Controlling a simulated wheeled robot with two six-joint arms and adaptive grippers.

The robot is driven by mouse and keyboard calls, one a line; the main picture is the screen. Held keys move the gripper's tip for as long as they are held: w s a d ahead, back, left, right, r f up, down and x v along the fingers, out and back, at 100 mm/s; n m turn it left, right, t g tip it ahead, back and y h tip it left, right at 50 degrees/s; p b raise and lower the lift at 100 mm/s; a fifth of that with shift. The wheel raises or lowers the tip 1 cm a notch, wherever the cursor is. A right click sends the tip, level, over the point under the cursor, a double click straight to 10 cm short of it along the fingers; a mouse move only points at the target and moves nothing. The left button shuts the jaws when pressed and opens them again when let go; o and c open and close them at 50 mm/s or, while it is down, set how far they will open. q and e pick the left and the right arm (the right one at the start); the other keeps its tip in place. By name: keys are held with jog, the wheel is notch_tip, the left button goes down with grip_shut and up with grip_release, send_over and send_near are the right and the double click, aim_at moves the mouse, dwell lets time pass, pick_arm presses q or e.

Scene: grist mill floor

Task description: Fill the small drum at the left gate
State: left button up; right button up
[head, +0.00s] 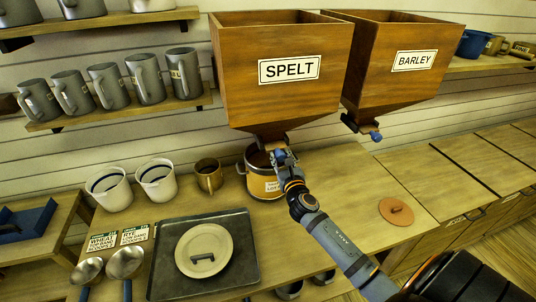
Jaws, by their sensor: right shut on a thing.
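The left hopper, marked SPELT (265,95), is a wooden funnel on the wall with a gate at its bottom. A small drum (263,188) with an orange label stands on the counter under that gate, its top open. The label's words are too small to read. My right gripper (283,158) is shut at the spelt gate, just above the drum's right rim. It seems to hold the gate's handle, which its fingers mostly hide. The contents of the drum and any flow of grain cannot be made out. My left gripper is not in view.
A BARLEY hopper (400,75) with a blue gate knob (376,136) hangs to the right. A dark tray (243,282) bears a cream lid (204,250). A terracotta lid (396,212) lies right. White buckets (109,190), a brass mug (208,176) and scoops (124,264) stand left.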

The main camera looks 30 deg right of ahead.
grip_shut()
jog(key=shift+v, duration=2.3)
jog(key=shift+d, duration=0.1)
dwell(5.2)
